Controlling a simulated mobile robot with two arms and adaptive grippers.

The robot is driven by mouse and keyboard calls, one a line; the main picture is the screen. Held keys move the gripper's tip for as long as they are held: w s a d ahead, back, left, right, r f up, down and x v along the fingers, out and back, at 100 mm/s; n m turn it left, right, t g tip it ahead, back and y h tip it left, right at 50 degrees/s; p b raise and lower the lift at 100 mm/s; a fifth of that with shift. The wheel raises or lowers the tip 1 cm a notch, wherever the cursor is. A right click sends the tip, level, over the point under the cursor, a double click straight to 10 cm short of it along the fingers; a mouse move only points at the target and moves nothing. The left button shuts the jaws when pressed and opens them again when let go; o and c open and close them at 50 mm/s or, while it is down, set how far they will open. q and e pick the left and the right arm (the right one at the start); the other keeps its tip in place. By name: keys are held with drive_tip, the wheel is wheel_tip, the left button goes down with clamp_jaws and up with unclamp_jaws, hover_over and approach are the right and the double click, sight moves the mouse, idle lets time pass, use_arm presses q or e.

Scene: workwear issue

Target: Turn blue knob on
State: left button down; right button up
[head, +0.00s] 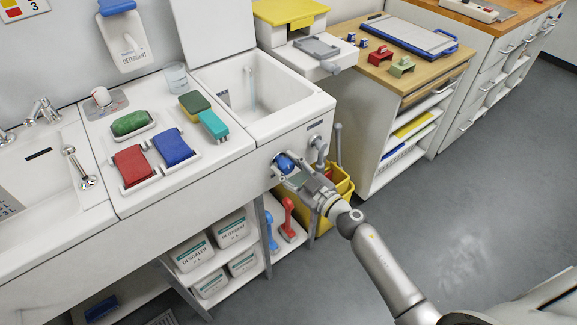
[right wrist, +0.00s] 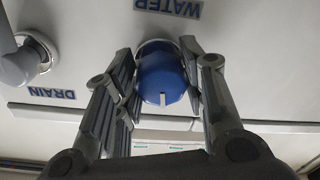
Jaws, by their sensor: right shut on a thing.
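The blue knob (head: 285,163) sits on the front panel of the white sink unit (head: 235,168) in the head view. In the right wrist view the knob (right wrist: 163,76) has a white mark and sits beside an upside-down WATER label (right wrist: 168,6). My right gripper (head: 287,172) has its fingers on both sides of the knob and is shut on it. Its fingers (right wrist: 160,85) also show in the right wrist view. The knob's white mark points down in the wrist picture. My left gripper is not in view.
A grey drain lever (head: 319,150) stands on the panel right of the knob, near a DRAIN label (right wrist: 52,94). A yellow bucket (head: 338,188) is below. Shelves with white detergent tubs (head: 194,252) are under the sink. The floor to the right is clear.

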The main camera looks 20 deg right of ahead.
drive_tip(key=n+p, duration=0.1)
drive_tip(key=n, duration=0.9)
drive_tip(key=shift+n+h, duration=0.4)
idle(0.4)
drive_tip(key=o, duration=1)
drive_tip(key=shift+r, duration=0.1)
drive_tip(key=v, duration=1.2)
drive_tip(key=shift+d, duration=0.1)
